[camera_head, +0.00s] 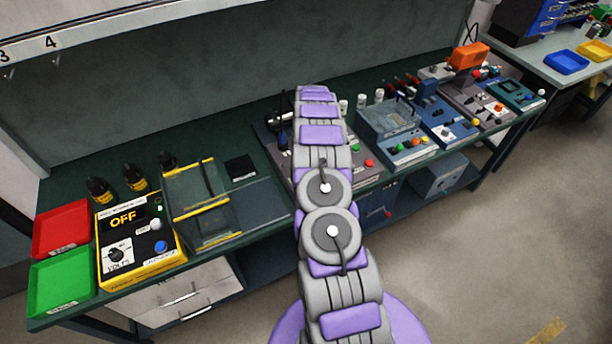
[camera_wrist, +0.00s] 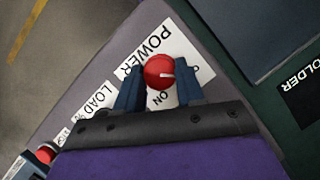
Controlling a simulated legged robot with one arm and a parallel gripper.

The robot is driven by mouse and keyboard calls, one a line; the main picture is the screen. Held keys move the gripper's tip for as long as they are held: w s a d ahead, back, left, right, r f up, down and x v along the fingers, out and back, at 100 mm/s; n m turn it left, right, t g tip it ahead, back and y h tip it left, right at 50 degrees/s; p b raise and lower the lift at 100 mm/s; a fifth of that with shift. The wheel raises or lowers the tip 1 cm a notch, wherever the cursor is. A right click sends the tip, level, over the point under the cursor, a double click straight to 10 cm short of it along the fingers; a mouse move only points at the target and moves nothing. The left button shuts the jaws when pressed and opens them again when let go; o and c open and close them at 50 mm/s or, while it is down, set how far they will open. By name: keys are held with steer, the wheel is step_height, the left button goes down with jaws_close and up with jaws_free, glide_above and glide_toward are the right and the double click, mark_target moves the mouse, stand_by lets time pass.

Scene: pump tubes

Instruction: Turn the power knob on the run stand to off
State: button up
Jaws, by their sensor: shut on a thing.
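The red power knob (camera_wrist: 159,70) has a white pointer mark, which points right in the wrist view. My gripper (camera_wrist: 155,88) is shut on the knob, with one blue-grey finger on each side. A white label reading POWER (camera_wrist: 148,48) lies beside the knob, and the word ON shows between the fingers. The run stand's grey panel (camera_wrist: 102,70) also carries a LOAD label (camera_wrist: 93,101). In the head view, my arm covers much of the stand (camera_head: 276,150) and hides the knob and my gripper.
A dark tray (camera_wrist: 262,28) and a black HOLDER pad (camera_wrist: 303,98) lie beside the stand on the green bench. A red knob or button (camera_wrist: 46,153) shows at lower left. A yellow box reading OFF (camera_head: 125,222) and several other stations line the bench.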

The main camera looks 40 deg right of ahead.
steer(key=shift+w+r, duration=0.1)
steer(key=o, duration=1)
steer(key=shift+o, duration=0.2)
steer(key=p+v, duration=1)
steer(key=v, duration=0.7)
steer(key=shift+d, duration=0.25)
steer(key=shift+w+p, duration=0.1)
steer(key=shift+p, duration=0.9)
